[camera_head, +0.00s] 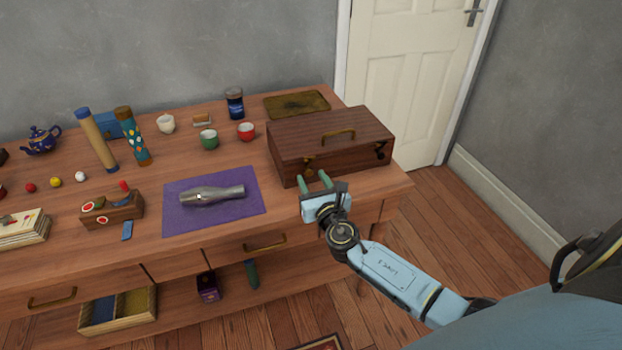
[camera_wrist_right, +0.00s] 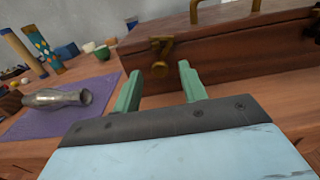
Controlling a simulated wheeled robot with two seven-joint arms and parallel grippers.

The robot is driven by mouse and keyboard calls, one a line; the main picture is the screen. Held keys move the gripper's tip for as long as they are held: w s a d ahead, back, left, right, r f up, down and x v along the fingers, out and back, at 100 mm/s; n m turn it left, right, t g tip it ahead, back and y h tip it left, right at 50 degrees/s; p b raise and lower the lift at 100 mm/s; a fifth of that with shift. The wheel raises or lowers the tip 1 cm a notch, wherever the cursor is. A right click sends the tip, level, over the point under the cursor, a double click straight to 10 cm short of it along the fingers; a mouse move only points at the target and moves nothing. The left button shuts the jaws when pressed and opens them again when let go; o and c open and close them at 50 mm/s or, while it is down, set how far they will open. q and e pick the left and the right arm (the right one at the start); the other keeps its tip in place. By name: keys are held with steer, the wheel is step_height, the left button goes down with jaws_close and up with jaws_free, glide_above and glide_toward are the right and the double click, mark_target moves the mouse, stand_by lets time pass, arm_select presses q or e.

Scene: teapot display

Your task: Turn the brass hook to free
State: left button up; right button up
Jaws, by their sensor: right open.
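A dark wooden box (camera_head: 330,140) with a brass handle (camera_head: 338,134) on its lid stands at the right end of the cabinet top. The brass hook (camera_head: 309,164) is on the left part of its front face; it also shows in the right wrist view (camera_wrist_right: 161,58), where a brass part hangs down. My right gripper (camera_head: 315,181) is open and empty, just in front of the box below the hook. In the right wrist view its two green fingers (camera_wrist_right: 160,88) point at the box front, apart from the hook. My left gripper is not in view.
A purple cloth (camera_head: 180,222) with a metal vase-like piece (camera_head: 212,195) lies left of the gripper. Cups, a dark jar (camera_head: 235,103) and a flat tray (camera_head: 297,105) stand behind. The cabinet's right edge is close to the box.

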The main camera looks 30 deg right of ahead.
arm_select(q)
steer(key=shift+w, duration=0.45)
arm_select(e)
steer(key=shift+x, duration=0.85)
jaws_close()
steer(key=m+b, duration=0.4)
steer(key=m, duration=0.4)
steer(key=shift+f+m, duration=0.15)
steer(key=shift+m, duration=0.15)
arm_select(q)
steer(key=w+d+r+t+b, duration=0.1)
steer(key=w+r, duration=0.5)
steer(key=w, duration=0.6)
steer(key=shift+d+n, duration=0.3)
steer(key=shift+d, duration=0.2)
arm_select(e)
steer(key=shift+m, duration=2.1)
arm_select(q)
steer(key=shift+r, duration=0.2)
